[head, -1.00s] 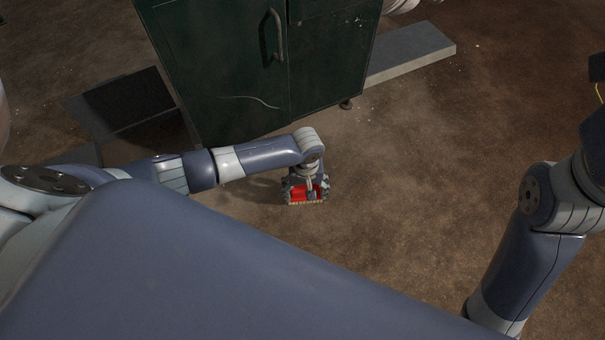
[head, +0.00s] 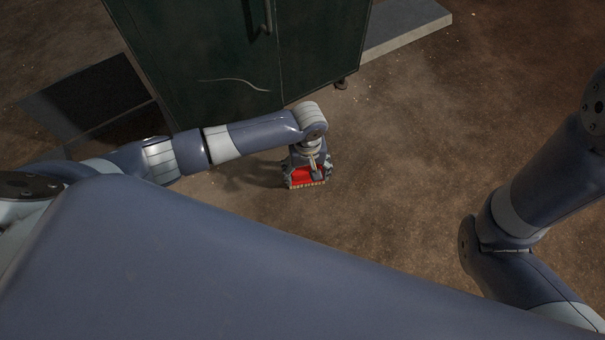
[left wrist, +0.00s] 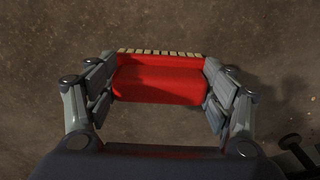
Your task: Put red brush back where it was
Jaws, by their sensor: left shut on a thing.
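The red brush (head: 306,177) has a red body and a row of pale bristles along one edge. It also shows in the left wrist view (left wrist: 158,80), with the bristles at the top. My left gripper (head: 307,172) is shut on it, one finger pad at each end, as the left wrist view (left wrist: 160,88) shows. The brush is over the brown floor in front of the cabinet; its exact height is hard to tell. My right arm shows at the right of the head view, but its gripper is out of view.
A dark green cabinet (head: 235,55) with a handle stands behind my left arm. A grey slab (head: 405,28) lies to its right and a dark flat panel (head: 90,95) to its left. The brown floor (head: 410,130) to the right of the brush is clear.

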